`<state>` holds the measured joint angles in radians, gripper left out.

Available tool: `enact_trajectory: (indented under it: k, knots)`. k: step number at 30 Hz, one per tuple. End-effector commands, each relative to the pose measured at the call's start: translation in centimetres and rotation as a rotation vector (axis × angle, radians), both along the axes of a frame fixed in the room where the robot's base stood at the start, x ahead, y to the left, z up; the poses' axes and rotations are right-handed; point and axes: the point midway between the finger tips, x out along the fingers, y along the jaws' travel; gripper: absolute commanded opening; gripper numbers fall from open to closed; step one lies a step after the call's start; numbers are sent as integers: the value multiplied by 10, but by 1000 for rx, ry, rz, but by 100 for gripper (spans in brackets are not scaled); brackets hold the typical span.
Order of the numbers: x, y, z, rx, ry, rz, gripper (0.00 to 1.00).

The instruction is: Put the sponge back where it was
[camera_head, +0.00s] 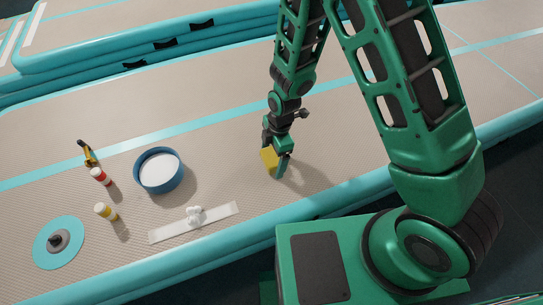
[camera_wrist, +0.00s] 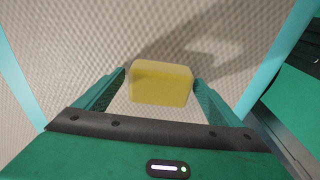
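The yellow sponge (camera_head: 269,160) is at my gripper (camera_head: 277,168), over the beige track right of the blue tub. The sponge looks to be near the track surface; I cannot tell exactly how high. Its lower part is partly hidden by a finger in the head view.
A blue tub (camera_head: 177,182) with a white inside stands to the left. Beyond are a red-and-white bottle (camera_head: 101,177), a yellow-topped bottle (camera_head: 106,212), a yellow-black tool (camera_head: 88,153) and a teal disc (camera_head: 71,228). A white strip (camera_head: 222,215) bears a small white object. The track right of my gripper is clear.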

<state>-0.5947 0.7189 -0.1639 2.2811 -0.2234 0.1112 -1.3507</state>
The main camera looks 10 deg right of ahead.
Motion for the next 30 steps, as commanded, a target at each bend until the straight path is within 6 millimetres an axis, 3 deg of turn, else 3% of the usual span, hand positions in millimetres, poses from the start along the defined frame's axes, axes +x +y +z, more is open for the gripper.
enact_trajectory:
  k: [8, 24, 30]
  knots:
    - [1, 0, 12, 2, -3, 0, 89]
    - [4, -11, 98, 2, -4, 0, 89]
    - [5, -13, 116, 2, -2, 0, 89]
